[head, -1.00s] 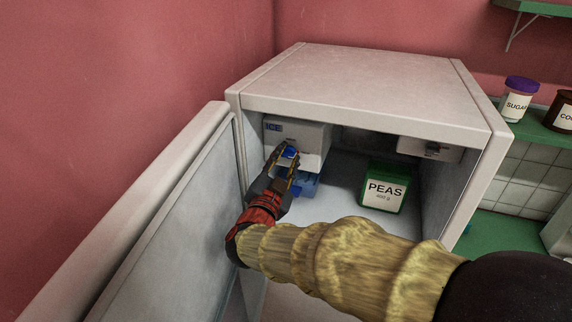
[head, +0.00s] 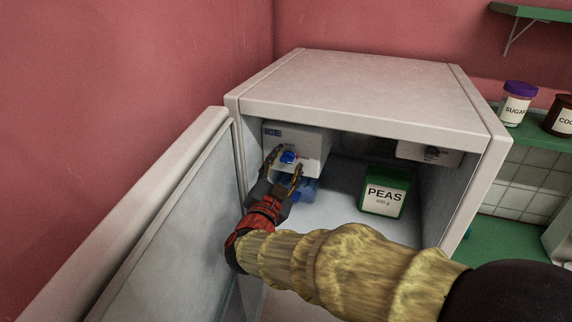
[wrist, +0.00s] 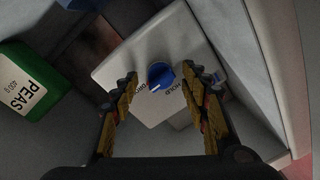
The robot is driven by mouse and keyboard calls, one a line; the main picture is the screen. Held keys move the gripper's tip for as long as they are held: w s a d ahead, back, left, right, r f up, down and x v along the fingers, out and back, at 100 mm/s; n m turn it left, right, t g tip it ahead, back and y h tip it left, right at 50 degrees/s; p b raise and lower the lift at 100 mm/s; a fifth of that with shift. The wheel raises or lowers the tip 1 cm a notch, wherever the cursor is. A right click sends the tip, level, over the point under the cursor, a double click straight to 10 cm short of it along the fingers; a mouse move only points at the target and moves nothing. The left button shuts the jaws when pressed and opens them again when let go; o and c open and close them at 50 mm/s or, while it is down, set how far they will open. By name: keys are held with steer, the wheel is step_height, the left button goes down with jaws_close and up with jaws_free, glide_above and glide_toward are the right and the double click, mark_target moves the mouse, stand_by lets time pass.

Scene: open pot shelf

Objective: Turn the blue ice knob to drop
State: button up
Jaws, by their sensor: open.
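The blue ice knob (head: 289,157) is on the front of the white ICE box (head: 312,141) inside the open freezer, at its upper left. In the wrist view the knob (wrist: 160,75) sits between the printed words DROP on the left and HOLD on the right. Its white mark points down and slightly left, nearer DROP. My gripper (head: 284,163) is open, with one finger on each side of the knob. In the wrist view its fingers (wrist: 161,76) stand apart from the knob, with gaps on both sides.
A blue tray (head: 308,190) is under the ice box, partly hidden by my gripper. A green PEAS box (head: 384,190) stands to the right on the freezer floor. The open freezer door (head: 165,225) is close on the left. A small white unit (head: 430,153) hangs at the upper right.

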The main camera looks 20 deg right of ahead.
steer(key=v, duration=0.7)
steer(key=shift+s+a, duration=0.15)
steer(key=shift+s, duration=0.1)
stand_by(0.4)
